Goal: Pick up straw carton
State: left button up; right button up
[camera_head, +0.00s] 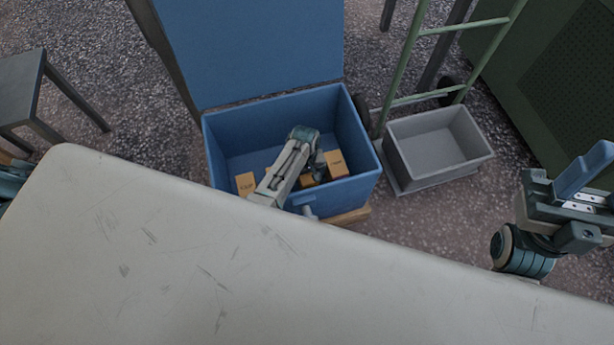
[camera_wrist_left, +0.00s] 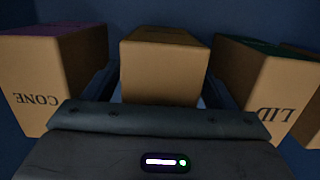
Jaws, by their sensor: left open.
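Several cardboard cartons stand in a row inside the open blue chest (camera_head: 232,140). In the left wrist view, the middle carton (camera_wrist_left: 165,75) has a brown top and no readable label. I cannot tell whether it is the straw carton. A carton marked CONE (camera_wrist_left: 38,85) with a purple top stands on its left, and a carton marked LID (camera_wrist_left: 268,88) with a green top on its right. My left gripper (camera_wrist_left: 160,92) is open, its fingers on either side of the middle carton; contact is unclear.
The chest's lid (camera_head: 255,50) stands raised behind it. A pale table (camera_head: 150,260) fills the foreground, its edge close to the chest. A grey bin (camera_head: 440,145) on a green hand truck (camera_head: 405,60) stands to the right. A dark stool (camera_head: 40,85) is at left.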

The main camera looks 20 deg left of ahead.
pick_arm(q)
jog(key=c, duration=1.2)
jog(key=shift+r, duration=0.1)
